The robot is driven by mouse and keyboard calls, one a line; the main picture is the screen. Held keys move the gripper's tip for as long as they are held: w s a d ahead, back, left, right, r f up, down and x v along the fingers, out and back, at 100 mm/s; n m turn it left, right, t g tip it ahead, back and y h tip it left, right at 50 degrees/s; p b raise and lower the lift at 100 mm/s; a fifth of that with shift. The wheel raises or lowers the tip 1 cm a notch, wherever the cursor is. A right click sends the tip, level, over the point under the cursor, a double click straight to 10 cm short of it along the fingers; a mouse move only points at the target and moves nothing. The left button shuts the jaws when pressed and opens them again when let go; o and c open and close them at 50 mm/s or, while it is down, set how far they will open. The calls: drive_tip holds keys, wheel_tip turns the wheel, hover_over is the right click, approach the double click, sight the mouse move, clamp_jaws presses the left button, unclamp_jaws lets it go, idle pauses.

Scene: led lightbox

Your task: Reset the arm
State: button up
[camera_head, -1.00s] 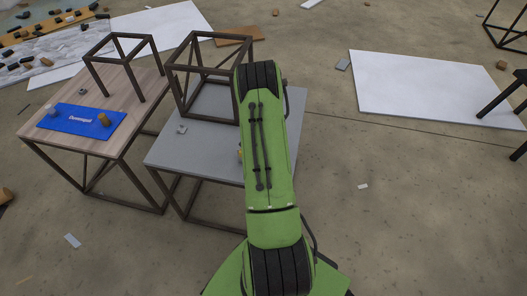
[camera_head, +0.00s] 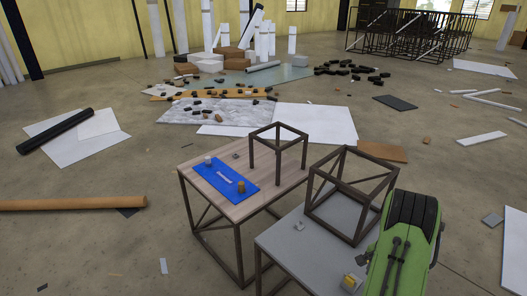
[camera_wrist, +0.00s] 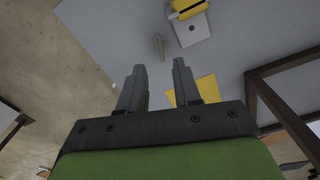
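My green arm (camera_head: 408,245) shows at the lower right of the head view, beside and partly over the grey table (camera_head: 290,250). The grey tabletop (camera_wrist: 235,70) lies beyond the fingers. A yellow-topped grey block (camera_wrist: 190,18) is at the top of that view, and it also shows on the grey table in the head view (camera_head: 351,282). A flat yellow patch (camera_wrist: 195,90) shows just behind the right finger.
A wooden table (camera_head: 230,205) with a blue mat (camera_head: 222,178) and small cylinders stands left of the grey one. Dark cube frames stand on both tables (camera_head: 280,150) (camera_head: 350,190). White panels (camera_head: 316,122), a brown roll (camera_head: 70,203) and debris litter the floor.

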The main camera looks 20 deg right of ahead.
drive_tip(key=w+a+r+n+t, duration=0.1)
drive_tip(key=w+a+r+n, duration=0.2)
drive_tip(key=r, duration=0.4)
drive_tip(key=w+a+r+n, duration=0.1)
drive_tip(key=w+a+r, duration=0.1)
drive_tip(key=a+r, duration=0.45)
drive_tip(key=s+a+r+n+t, duration=0.25)
drive_tip(key=a+r+n, duration=0.25)
drive_tip(key=a+r, duration=0.8)
drive_tip(key=s+a+r+n+t, duration=0.1)
drive_tip(key=s+a+r+n, duration=0.1)
drive_tip(key=s+a+n, duration=0.35)
drive_tip(key=s+a+r+n+t, duration=0.1)
drive_tip(key=s+a+r+n, duration=0.15)
drive_tip(key=s+a, duration=0.55)
wheel_tip(320, 180, up, 12)
drive_tip(key=s+d+p, duration=0.1)
drive_tip(key=p, duration=1.1)
drive_tip(key=shift+s+d, duration=0.15)
drive_tip(key=shift+s, duration=0.1)
